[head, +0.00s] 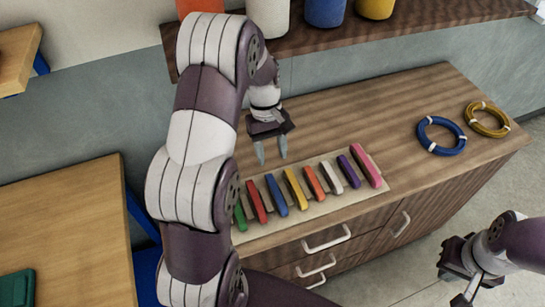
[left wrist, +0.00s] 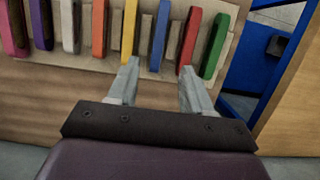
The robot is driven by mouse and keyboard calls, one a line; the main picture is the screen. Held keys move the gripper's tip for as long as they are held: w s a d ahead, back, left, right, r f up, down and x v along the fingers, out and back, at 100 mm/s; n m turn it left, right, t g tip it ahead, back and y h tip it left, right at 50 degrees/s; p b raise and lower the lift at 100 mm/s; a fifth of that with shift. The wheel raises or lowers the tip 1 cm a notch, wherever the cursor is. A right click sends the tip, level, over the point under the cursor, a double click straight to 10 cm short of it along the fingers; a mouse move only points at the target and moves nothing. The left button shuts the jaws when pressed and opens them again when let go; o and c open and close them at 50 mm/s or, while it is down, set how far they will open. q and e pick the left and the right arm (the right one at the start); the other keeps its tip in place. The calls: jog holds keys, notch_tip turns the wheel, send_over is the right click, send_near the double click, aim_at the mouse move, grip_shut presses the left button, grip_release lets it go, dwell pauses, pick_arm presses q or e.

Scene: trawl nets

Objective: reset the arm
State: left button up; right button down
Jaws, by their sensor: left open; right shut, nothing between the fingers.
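My left gripper (head: 270,152) hangs over the wooden counter, just behind a row of coloured pieces on a pale board. It is open and empty. In the left wrist view its fingers (left wrist: 157,88) point at the row, near the yellow piece (left wrist: 130,30), the blue piece (left wrist: 160,38) and the red piece (left wrist: 189,40); whether they touch is hard to tell. My left arm crosses the head view from the bottom to the top. My right gripper (head: 465,290) is at the lower right over the floor, away from the counter; its fingers are partly cut off by the frame edge.
The pale board (head: 318,204) lies on the counter (head: 380,110). A blue coil (head: 424,138) and a yellow coil (head: 503,128) lie at the counter's right. A shelf (head: 420,25) with several containers is behind. A wooden table (head: 70,220) with a green object (head: 17,288) is at left.

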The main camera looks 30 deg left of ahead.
pick_arm(q)
jog(key=shift+f, duration=0.1)
dwell(0.3)
jog(key=s+d+r+m+t+y, duration=0.2)
jog(key=s+d+r+m+t, duration=0.1)
jog(key=s+d+m, duration=0.5)
jog(key=s+m, duration=0.2)
jog(key=s, duration=0.1)
jog(key=shift+s+b, duration=0.2)
jog(key=shift+b, duration=0.15)
jog(key=shift+w, duration=0.1)
